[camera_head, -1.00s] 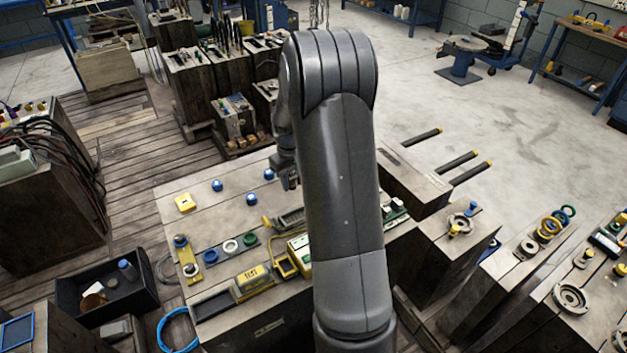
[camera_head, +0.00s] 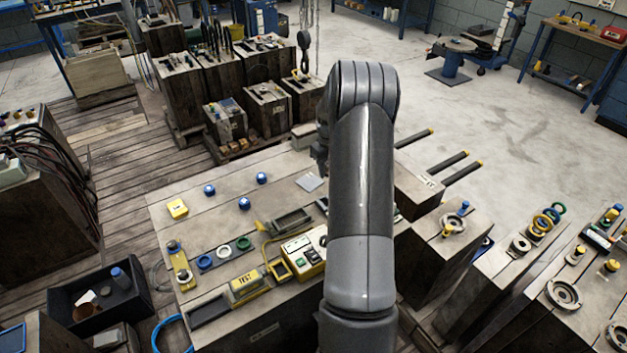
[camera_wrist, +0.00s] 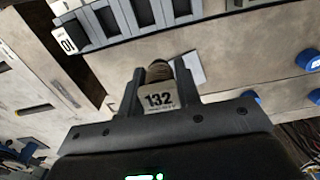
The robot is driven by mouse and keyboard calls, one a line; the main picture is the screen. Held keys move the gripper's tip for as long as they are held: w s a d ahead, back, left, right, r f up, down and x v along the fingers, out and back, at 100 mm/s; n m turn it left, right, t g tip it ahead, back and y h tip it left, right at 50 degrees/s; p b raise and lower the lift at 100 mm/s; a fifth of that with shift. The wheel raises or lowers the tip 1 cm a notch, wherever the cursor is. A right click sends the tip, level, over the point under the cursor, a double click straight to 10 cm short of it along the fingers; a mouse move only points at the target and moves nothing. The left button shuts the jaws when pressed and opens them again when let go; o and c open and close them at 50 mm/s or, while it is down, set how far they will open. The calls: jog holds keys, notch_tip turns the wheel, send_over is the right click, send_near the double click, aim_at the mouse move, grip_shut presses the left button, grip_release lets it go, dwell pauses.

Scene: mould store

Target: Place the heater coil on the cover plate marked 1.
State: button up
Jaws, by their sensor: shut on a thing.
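In the wrist view my gripper (camera_wrist: 160,88) is shut on a short, brownish, ribbed cylinder (camera_wrist: 159,71), which looks like the heater coil. A pale tag reading "132" shows between the fingers. A small light grey plate (camera_wrist: 189,68) lies on the bench just beyond the right finger, partly hidden. In the head view a grey plate (camera_head: 309,182) lies flat on the bench top, below and left of my gripper (camera_head: 320,158). No mark can be read on it, so I cannot tell whether it is plate 1. My arm hides the bench to the right.
Blue knobs (camera_head: 261,178) stand on the bench left of the plate. A yellow-framed control box (camera_head: 303,255), a yellow TEST block (camera_head: 246,284) and coloured rings (camera_head: 224,252) sit nearer. A grey slotted unit (camera_wrist: 125,20) is at the wrist view's top. Bare bench surrounds the blue knobs.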

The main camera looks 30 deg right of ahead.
aim_at(314, 186)
jog(key=w+a+f, duration=0.1)
jog(key=w+f, duration=0.1)
jog(key=w+a, duration=0.1)
jog(key=w, duration=0.1)
jog(key=shift+a+f, duration=0.35)
jog(key=shift+f, duration=2.1)
jog(key=o, duration=1)
jog(key=shift+f, duration=0.15)
